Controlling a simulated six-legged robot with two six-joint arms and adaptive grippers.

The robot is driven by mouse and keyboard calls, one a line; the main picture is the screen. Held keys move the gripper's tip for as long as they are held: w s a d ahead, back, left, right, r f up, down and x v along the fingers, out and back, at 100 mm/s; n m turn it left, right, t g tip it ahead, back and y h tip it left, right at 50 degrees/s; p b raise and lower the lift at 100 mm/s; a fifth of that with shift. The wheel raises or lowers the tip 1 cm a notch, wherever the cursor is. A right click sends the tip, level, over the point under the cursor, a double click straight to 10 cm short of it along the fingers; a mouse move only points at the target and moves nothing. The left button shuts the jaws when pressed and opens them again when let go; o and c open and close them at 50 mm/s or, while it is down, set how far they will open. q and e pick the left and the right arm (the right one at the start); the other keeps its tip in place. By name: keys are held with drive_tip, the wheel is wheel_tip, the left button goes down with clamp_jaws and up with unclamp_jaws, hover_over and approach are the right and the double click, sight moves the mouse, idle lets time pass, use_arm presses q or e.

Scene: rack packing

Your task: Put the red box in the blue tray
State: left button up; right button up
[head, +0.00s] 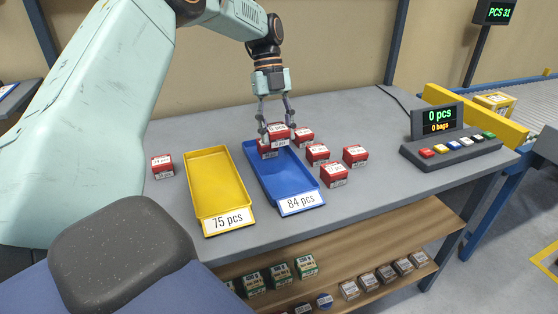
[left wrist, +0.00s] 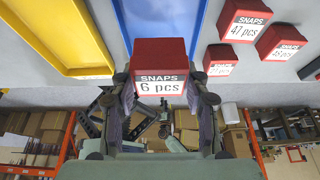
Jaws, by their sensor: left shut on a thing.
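My left gripper (head: 276,134) is shut on a red box (head: 280,141). In the left wrist view, this box (left wrist: 160,52) sits between the fingers (left wrist: 163,98) and its label reads "SNAPS 6 pcs". The blue tray (head: 260,176) lies on the table with a card reading "84 pcs". The held box is over the far end of this tray; its gap to the floor is hard to judge. The blue tray (left wrist: 128,22) also shows in the left wrist view. My right gripper is out of view.
A yellow tray (head: 219,158) marked "75 pcs" lies left of the blue tray. Several loose red boxes (head: 334,176) stand to the right, and one (head: 162,167) to the left. A counter display (head: 437,119) with coloured buttons stands at the right. A lower shelf (head: 400,282) holds small boxes.

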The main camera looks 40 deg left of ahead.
sight(280, 172)
use_arm(q)
wheel_tip(280, 172, down, 8)
drive_tip(key=shift+r+b, duration=0.1)
drive_tip(key=shift+b, duration=0.9)
drive_tip(key=shift+w+a, duration=0.1)
drive_tip(key=shift+w, duration=0.15)
drive_tip(key=o, duration=0.9)
drive_tip(key=shift+f, duration=0.2)
drive_tip(key=o, duration=0.4)
drive_tip(key=shift+s+r, duration=0.2)
drive_tip(key=shift+w+f, duration=0.1)
drive_tip(key=shift+a, duration=0.1)
drive_tip(key=p+v, duration=0.3)
drive_tip(key=v, duration=0.9)
drive_tip(key=shift+w+p, duration=0.1)
drive_tip(key=shift+p, duration=0.3)
